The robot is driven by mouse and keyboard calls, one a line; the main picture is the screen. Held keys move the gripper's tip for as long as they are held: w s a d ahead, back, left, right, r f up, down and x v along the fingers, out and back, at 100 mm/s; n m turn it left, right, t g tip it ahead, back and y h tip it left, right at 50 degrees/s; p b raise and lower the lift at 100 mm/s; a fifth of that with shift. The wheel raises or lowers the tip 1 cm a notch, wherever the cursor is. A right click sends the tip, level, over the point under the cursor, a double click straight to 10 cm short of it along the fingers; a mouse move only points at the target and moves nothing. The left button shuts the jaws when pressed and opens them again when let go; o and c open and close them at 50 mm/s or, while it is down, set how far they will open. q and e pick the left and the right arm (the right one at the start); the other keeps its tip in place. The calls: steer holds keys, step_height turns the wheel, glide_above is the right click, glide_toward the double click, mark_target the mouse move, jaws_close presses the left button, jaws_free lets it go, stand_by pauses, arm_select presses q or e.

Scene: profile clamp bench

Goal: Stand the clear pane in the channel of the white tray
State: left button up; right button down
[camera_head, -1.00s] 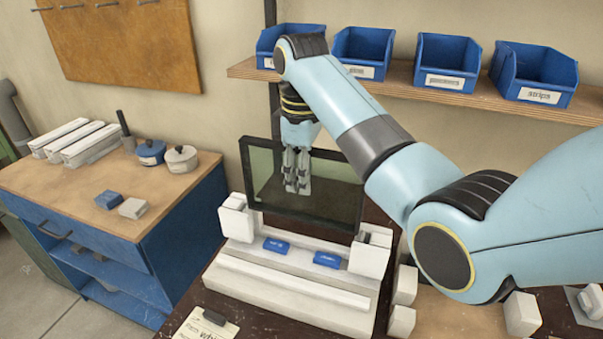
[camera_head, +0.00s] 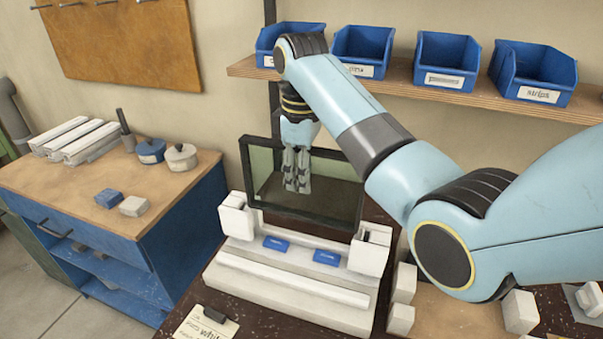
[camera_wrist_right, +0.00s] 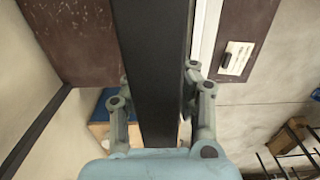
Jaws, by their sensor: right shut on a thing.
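In the right wrist view, the pane's dark frame (camera_wrist_right: 152,75) runs between the fingers of my right gripper (camera_wrist_right: 160,95). My left gripper is not in view.
Two blue pieces (camera_head: 276,244) lie on the tray in front of the pane. White blocks (camera_head: 402,300) stand to its right. A note (camera_head: 205,325) lies in front. A shelf (camera_head: 420,90) with blue bins is behind. A side bench (camera_head: 90,185) stands left.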

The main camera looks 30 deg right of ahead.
mark_target(301, 207)
steer(key=shift+f, duration=0.35)
stand_by(0.3)
steer(key=shift+f, duration=0.35)
steer(key=shift+f+b, duration=0.35)
steer(key=shift+f, duration=0.35)
steer(key=shift+f+b, duration=0.4)
steer(key=shift+f, duration=0.3)
steer(key=shift+f, duration=0.35)
steer(key=shift+f+b, duration=0.35)
steer(key=shift+f, duration=0.35)
steer(key=shift+f, duration=0.35)
steer(key=shift+f+b, duration=0.45)
steer(key=shift+f, duration=0.2)
